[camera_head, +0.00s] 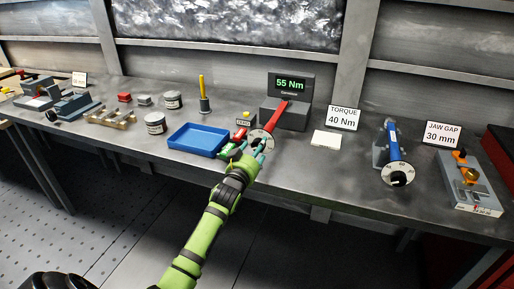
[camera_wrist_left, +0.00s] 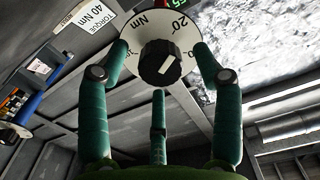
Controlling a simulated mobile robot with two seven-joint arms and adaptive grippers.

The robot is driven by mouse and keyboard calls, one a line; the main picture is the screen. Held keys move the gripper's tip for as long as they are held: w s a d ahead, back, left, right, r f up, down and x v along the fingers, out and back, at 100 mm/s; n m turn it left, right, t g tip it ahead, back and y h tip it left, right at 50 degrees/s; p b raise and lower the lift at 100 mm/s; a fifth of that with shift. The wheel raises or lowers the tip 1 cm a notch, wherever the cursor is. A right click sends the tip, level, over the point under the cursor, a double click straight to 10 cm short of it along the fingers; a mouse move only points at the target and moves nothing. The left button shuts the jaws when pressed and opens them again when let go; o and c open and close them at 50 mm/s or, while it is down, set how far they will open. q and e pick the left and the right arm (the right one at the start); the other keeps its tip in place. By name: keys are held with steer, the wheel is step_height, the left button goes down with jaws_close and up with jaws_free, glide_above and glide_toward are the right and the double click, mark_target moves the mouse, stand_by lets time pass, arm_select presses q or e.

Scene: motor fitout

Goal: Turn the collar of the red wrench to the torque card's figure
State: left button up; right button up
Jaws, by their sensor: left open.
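The red wrench (camera_head: 279,115) lies with its far end in a dark tester (camera_head: 288,85) whose display reads 55 Nm. Its near end has a white scale disc (camera_wrist_left: 132,75) with a black knob (camera_wrist_left: 159,62) in the middle, marked "20" and "Nm" in the left wrist view. My left gripper (camera_head: 246,151) is at this end, its teal fingers open and spread around the disc; contact cannot be told. The fingers partly hide the disc in the head view. The torque card (camera_head: 341,118) reads 40 Nm. My right gripper is not in view.
A blue tray (camera_head: 197,138) stands left of the wrench, with a yellow-handled tool (camera_head: 203,92) behind it. Right are a blue wrench (camera_head: 392,141) on a stand, a jaw gap card (camera_head: 443,134) reading 30 mm and a grey fixture (camera_head: 475,190). Bench between the torque card and blue wrench is clear.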

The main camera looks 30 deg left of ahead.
arm_select(q)
steer(key=shift+w+a, duration=0.1)
steer(key=shift+w, duration=0.2)
steer(key=c, duration=1.1)
steer(key=shift+c, duration=0.3)
steer(key=shift+m, duration=0.4)
steer(key=m+p, duration=0.1)
steer(key=m, duration=0.4)
steer(key=shift+m, duration=0.3)
steer(key=m, duration=0.5)
steer(key=shift+m, duration=0.3)
